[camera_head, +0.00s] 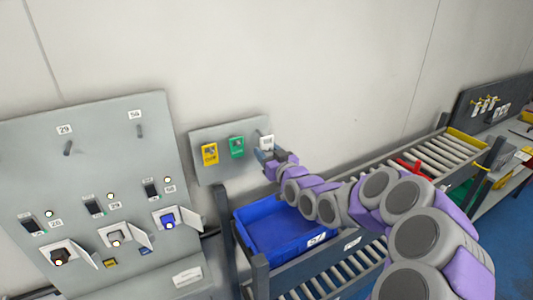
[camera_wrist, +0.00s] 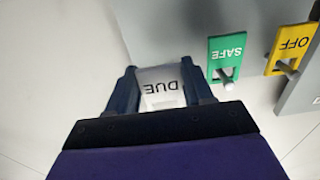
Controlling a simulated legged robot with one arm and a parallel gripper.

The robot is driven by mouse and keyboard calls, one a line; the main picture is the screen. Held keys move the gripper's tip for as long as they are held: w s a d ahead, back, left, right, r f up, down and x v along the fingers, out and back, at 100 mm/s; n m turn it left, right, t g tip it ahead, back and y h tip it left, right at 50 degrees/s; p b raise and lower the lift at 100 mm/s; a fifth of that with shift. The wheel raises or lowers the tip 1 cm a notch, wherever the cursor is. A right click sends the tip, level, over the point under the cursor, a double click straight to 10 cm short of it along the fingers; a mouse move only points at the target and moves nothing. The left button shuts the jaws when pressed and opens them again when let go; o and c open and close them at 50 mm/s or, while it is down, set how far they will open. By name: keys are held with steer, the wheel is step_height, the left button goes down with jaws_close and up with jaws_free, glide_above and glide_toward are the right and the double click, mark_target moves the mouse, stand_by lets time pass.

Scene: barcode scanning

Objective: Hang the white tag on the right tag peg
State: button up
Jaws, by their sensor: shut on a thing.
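The white tag, marked DUE, shows in the wrist view (camera_wrist: 161,87) between the two fingers of my gripper (camera_wrist: 162,92), which is shut on it. In the head view the white tag (camera_head: 267,142) is at the right end of a small grey board, with my gripper (camera_head: 268,160) just below it. Its top edge is hidden, and I cannot tell whether it is still on a peg. The large grey panel at left has two bare upper pegs: a right tag peg (camera_head: 139,131) under a number label, and a left one (camera_head: 68,148) under label 29.
A green SAFE tag (camera_wrist: 228,52) and a yellow OFF tag (camera_wrist: 291,48) hang beside my gripper on the small board (camera_head: 222,164). A blue bin (camera_head: 272,232) on a roller conveyor (camera_head: 345,268) lies below my arm. Open flaps (camera_head: 194,222) stick out from the large panel.

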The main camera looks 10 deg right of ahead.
steer(key=shift+w+a, duration=0.45)
steer(key=shift+a, duration=0.15)
steer(key=shift+w+d+p, duration=0.5)
steer(key=shift+d, duration=0.4)
steer(key=shift+w+a, duration=0.1)
steer(key=shift+a, duration=0.25)
steer(key=shift+d, duration=0.2)
steer(key=shift+a, duration=0.2)
steer(key=shift+p+x, duration=0.45)
steer(key=shift+x, duration=0.55)
stand_by(0.3)
steer(key=shift+a+f, duration=0.1)
steer(key=shift+f, duration=0.05)
stand_by(0.5)
